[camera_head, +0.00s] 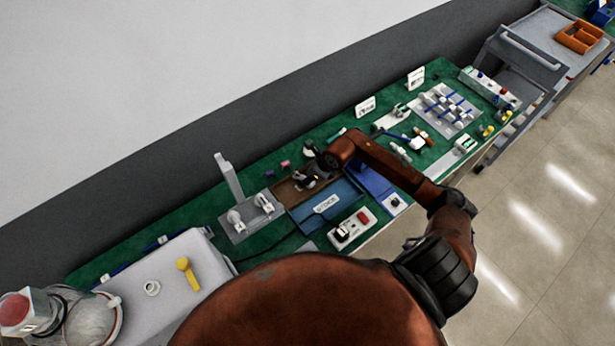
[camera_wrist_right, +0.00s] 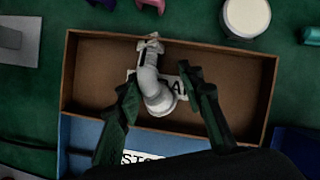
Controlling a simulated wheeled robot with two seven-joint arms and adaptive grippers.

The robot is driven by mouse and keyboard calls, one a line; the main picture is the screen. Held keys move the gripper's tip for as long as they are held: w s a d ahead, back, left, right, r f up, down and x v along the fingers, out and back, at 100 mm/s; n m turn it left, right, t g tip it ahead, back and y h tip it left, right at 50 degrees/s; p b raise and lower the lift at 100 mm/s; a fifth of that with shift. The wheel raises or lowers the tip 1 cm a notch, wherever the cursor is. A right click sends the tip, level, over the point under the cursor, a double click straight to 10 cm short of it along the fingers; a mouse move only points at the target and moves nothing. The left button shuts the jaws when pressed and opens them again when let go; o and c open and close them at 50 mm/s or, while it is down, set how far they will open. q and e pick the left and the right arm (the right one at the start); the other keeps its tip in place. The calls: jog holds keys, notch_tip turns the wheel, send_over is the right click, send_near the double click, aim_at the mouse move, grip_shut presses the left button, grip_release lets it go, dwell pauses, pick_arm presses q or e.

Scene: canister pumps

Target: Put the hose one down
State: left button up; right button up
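My right gripper (camera_wrist_right: 162,85) is open above the box, one finger on each side of the piece. A gap shows between the piece and the right-hand finger; the left-hand finger is very close to it, and contact is unclear. In the head view my right gripper (camera_head: 308,180) is over the brown box (camera_head: 288,193), and the piece is too small to make out. My left gripper is not in view.
A blue labelled bin (camera_head: 340,192) adjoins the box on its near side. A grey plate (camera_head: 240,236) with two white fittings stands left. A red-buttoned switch box (camera_head: 352,229) is in front. Small pink and purple parts lie behind the box. A grey rack (camera_head: 450,118) stands right.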

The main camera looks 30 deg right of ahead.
jog(key=v, duration=1.2)
jog(key=shift+r, duration=0.1)
dwell(0.7)
